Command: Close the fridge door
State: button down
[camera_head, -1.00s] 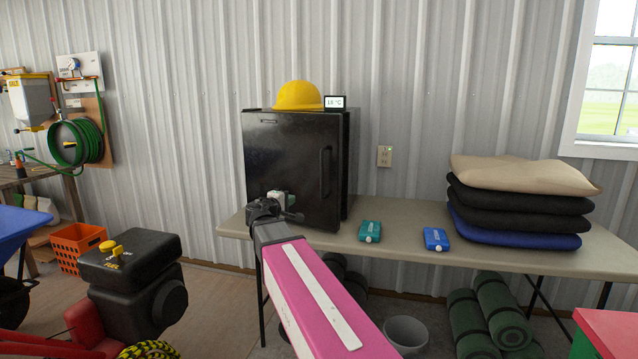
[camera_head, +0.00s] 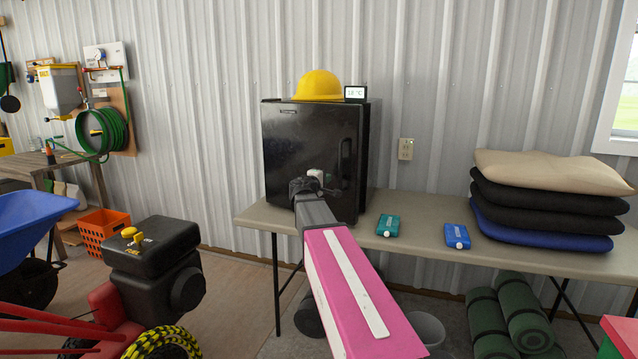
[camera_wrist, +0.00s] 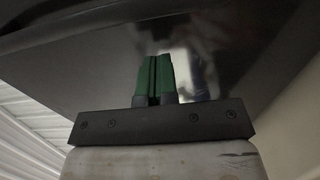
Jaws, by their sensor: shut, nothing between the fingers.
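The small black fridge (camera_head: 290,150) stands on the beige table against the wall. Its glossy black door (camera_head: 310,135) faces me, with a vertical handle on its right side; the door looks shut or nearly shut, and I cannot tell if a gap remains. My gripper (camera_head: 318,178) is in front of the lower middle of the door. In the wrist view my gripper's green fingers (camera_wrist: 155,78) are together and empty, pointing at the dark door surface (camera_wrist: 225,60). I cannot tell whether the fingertips touch it.
A yellow hard hat (camera_head: 318,86) and a small display (camera_head: 355,94) sit on the fridge. Teal (camera_head: 388,225) and blue (camera_head: 456,235) packs lie on the table (camera_head: 430,204), with stacked cushions (camera_head: 545,205) at right. A black and red machine (camera_head: 150,265) stands at front left.

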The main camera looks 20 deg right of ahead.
jog(key=shift+x, duration=1.35)
